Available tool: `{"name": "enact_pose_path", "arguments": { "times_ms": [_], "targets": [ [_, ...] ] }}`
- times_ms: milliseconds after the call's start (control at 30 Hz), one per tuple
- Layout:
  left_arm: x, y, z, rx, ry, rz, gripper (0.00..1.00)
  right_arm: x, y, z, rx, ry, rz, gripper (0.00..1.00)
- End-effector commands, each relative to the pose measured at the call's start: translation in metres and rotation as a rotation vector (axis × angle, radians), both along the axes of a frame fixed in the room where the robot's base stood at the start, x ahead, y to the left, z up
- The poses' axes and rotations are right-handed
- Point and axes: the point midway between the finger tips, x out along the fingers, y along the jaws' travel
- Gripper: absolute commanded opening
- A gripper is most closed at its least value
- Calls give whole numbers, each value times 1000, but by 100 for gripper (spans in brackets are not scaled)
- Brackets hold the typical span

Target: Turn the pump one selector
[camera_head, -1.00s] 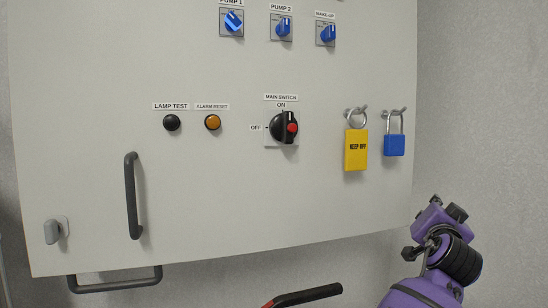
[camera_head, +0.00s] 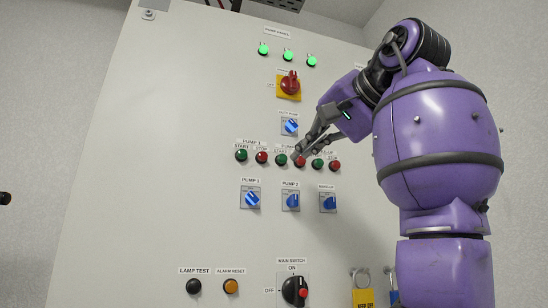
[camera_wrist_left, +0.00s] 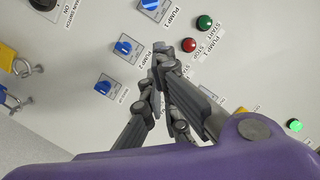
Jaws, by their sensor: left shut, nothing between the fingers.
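The pump 1 selector (camera_head: 252,199) is a blue knob on a grey square plate under its PUMP 1 label, its grip slanted. In the left wrist view it is at the top edge (camera_wrist_left: 151,5), partly cut off. My left gripper (camera_head: 298,154) is shut and empty in front of the row of start and stop buttons, up and to the right of the selector. In the left wrist view the shut fingers (camera_wrist_left: 160,60) reach up toward the panel, apart from the pump 1 selector. Contact with the panel cannot be told. My right gripper is not in view.
The pump 2 selector (camera_head: 291,201) and make-up selector (camera_head: 328,202) are right of pump 1. A red stop button (camera_head: 262,157) and green start button (camera_head: 241,155) sit above it. The main switch (camera_head: 294,290) and a yellow tag (camera_head: 363,298) are lower. Panel left of pump 1 is bare.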

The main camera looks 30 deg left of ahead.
Motion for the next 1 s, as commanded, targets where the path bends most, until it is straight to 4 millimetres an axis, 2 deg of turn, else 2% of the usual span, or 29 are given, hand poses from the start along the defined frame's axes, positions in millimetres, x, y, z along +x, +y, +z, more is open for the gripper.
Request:
{"name": "enact_pose_path", "arguments": {
  "times_ms": [33, 167, 500, 700, 1000],
  "targets": [
    [8, 5, -6, -2, 10, 2, 0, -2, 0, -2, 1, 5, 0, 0],
    [18, 23, -10, -2, 8, 2, 0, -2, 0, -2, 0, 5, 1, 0],
    [53, 85, -20, 1, 4, 1, 0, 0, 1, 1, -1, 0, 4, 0],
    [37, 94, -39, 0, 0, -1, 0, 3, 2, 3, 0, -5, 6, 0],
    [30, 100, -48, 1, 3, -1, 0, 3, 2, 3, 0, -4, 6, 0]
  ]
}}
